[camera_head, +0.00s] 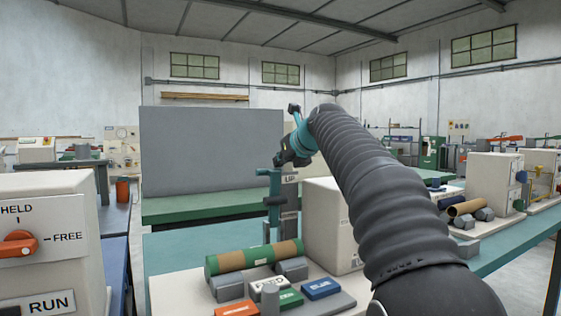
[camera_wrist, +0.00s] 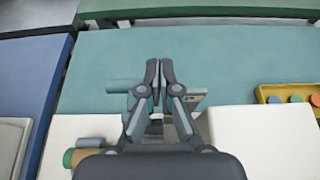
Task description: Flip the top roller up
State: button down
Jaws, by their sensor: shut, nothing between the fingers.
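The spiral winder stands in front of me in the head view, with a white housing (camera_head: 330,225) and an upright post with an "UP" label (camera_head: 290,178) at its left. A teal bar-like part (camera_head: 274,200), which seems to belong to the top roller assembly, stands by this post. In the wrist view a short teal cylinder (camera_wrist: 122,86), likely the top roller, lies left of the fingers. My gripper (camera_head: 280,160) is just above the post in the head view. In the wrist view my gripper (camera_wrist: 160,65) is shut and empty; contact with the roller cannot be told.
A green and brown tube (camera_head: 254,257) lies on grey supports at the front, beside several coloured buttons (camera_head: 320,288). A panel with an orange knob (camera_head: 18,244) stands at left. A grey screen (camera_head: 205,150) is behind. Teal tabletop (camera_head: 185,245) is clear left of the post.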

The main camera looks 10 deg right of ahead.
jog(key=shift+s, duration=0.1)
jog(key=v, duration=1.1)
jog(key=shift+s+d+r, duration=0.2)
jog(key=shift+s, duration=0.1)
jog(key=s+f+n+g+h, duration=0.2)
jog(key=s+f+n+g, duration=0.1)
jog(key=s+f+n, duration=1.3)
jog(key=s+f+n+g+h, duration=0.2)
jog(key=s+f+n+g, duration=0.2)
jog(key=s+f+n, duration=1.2)
notch_tip(320, 180, down, 9)
jog(key=shift+s+a+f, duration=0.1)
jog(key=shift+s+a, duration=0.35)
jog(key=shift+s, duration=0.45)
